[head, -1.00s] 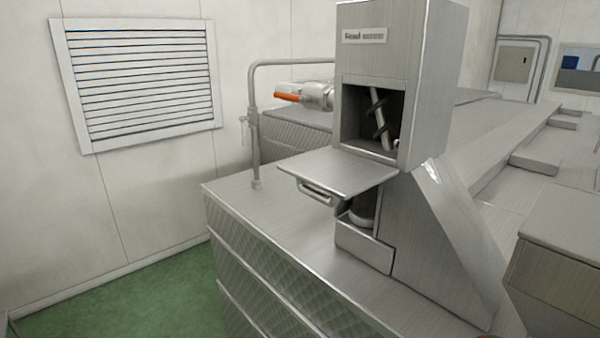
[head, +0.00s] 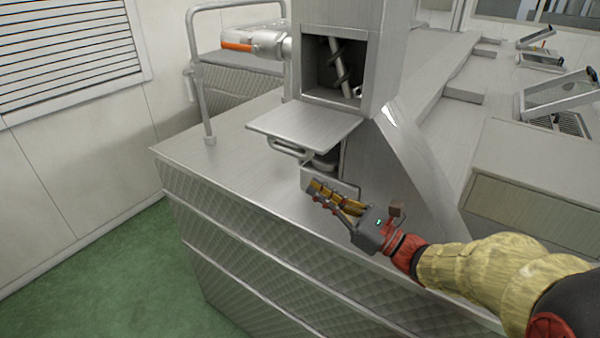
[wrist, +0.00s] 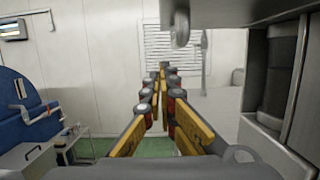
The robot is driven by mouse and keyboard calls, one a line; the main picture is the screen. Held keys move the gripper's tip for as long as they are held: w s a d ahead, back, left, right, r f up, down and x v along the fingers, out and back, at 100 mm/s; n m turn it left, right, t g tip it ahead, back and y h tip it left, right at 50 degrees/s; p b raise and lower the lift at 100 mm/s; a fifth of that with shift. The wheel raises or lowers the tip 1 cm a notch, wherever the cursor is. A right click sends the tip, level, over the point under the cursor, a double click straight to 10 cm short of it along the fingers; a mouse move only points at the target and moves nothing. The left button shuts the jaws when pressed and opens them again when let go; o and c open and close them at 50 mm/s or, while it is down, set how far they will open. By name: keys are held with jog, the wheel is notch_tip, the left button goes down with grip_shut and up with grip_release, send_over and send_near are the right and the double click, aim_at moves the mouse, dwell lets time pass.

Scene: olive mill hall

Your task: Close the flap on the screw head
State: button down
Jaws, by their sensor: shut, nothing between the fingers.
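The screw head (head: 385,60) is a tall brushed-metal housing with a square opening that shows a screw inside. Its flap (head: 305,122) is open and stands out level below the opening, with a bar handle (head: 288,148) under its front edge. My gripper (head: 316,190) is shut and empty, below the flap and in front of the lower part of the housing. In the wrist view my fingers (wrist: 163,78) point towards the far wall, with the flap (wrist: 240,10) above them and the handle (wrist: 181,30) just above and past the fingertips.
A dark cylinder (wrist: 284,70) sits in the recess under the flap, close on the right in the wrist view. Green floor (head: 120,265) is free at left.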

aim_at(305, 132)
jog(key=w+a+r+p, duration=0.3)
jog(key=w+a+r, duration=0.2)
jog(key=a+r, duration=0.1)
jog(key=shift+w+a+p, duration=0.3)
jog(key=shift+a+p, duration=0.1)
jog(key=shift+a, duration=0.3)
jog(key=shift+r, duration=0.1)
